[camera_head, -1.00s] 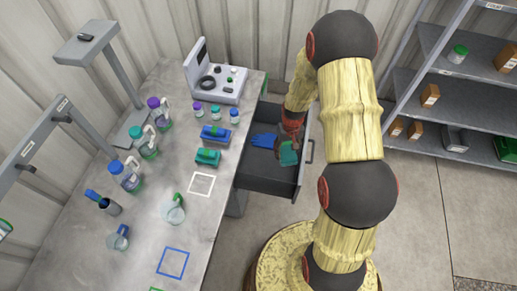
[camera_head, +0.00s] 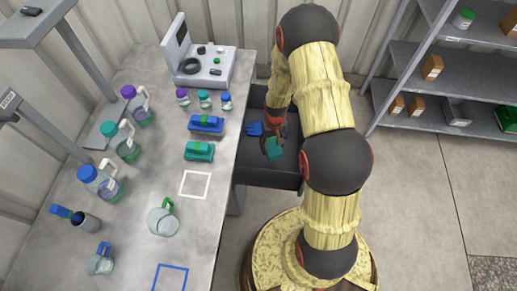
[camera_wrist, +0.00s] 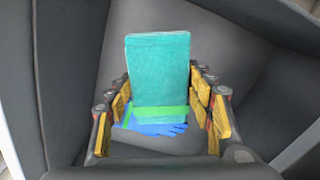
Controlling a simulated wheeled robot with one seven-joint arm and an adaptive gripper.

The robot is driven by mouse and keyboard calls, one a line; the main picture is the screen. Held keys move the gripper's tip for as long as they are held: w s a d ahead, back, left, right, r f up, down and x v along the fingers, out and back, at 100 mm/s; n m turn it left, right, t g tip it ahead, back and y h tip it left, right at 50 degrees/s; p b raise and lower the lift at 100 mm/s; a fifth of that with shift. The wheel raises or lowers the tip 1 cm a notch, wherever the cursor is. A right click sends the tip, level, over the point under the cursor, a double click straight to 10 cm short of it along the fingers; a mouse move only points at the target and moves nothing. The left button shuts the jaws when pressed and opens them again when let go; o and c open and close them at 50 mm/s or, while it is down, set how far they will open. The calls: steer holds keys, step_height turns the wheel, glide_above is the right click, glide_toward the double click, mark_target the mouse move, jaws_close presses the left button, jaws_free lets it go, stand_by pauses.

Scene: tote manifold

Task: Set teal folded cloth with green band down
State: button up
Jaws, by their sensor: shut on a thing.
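The teal folded cloth with a green band (camera_wrist: 159,70) is between the fingers of my gripper (camera_wrist: 160,105) in the wrist view. My gripper is shut on it, with a finger on each side near the band. In the head view the cloth (camera_head: 273,148) hangs below my gripper (camera_head: 271,130), over the open dark drawer (camera_head: 284,181). A blue glove-like item (camera_wrist: 160,128) lies in the drawer beneath the cloth, partly hidden by it. I cannot tell how far the cloth is above the drawer floor.
The grey bench (camera_head: 215,215) left of the drawer holds a blue bundle (camera_head: 206,124), a teal bundle (camera_head: 199,151), several bottles and jugs, and a white square outline (camera_head: 194,184). A grey shelf unit (camera_head: 440,110) stands at the right. Open floor lies between.

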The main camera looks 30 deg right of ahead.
mark_target(271, 164)
step_height(271, 164, down, 15)
steer(key=b, duration=0.5)
steer(key=shift+f, duration=0.15)
steer(key=o, duration=1.2)
